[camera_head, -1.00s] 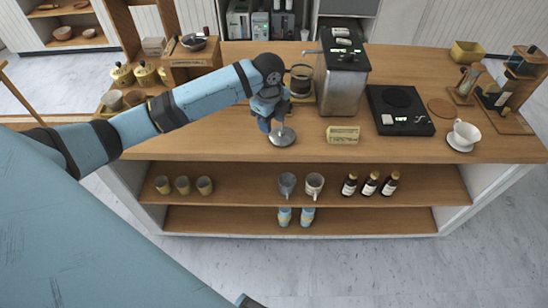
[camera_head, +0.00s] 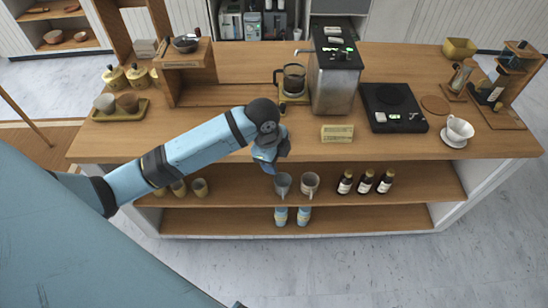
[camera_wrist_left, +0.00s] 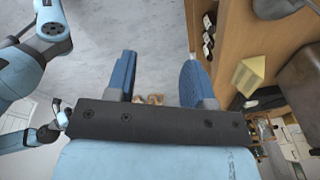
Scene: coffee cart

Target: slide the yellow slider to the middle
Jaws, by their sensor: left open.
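I cannot pick out a yellow slider with certainty. A pale yellow block (camera_head: 337,134) with faint markings lies near the counter's front edge; a yellow block (camera_wrist_left: 249,75), apparently the same, shows in the left wrist view. My left gripper (camera_head: 269,163) is by the counter's front edge, left of the block and apart from it. In the left wrist view its two blue fingers (camera_wrist_left: 160,76) are spread, with nothing held between them. Blue links at the left of that view appear to be my other arm; its jaws are unclear.
Behind the block stand the coffee machine (camera_head: 334,80) and a glass carafe (camera_head: 293,79). A black scale (camera_head: 393,108) and a white cup (camera_head: 459,130) are to the right. Mugs (camera_head: 310,184) and dark bottles (camera_head: 365,182) stand on the shelf below. The counter around the block is clear.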

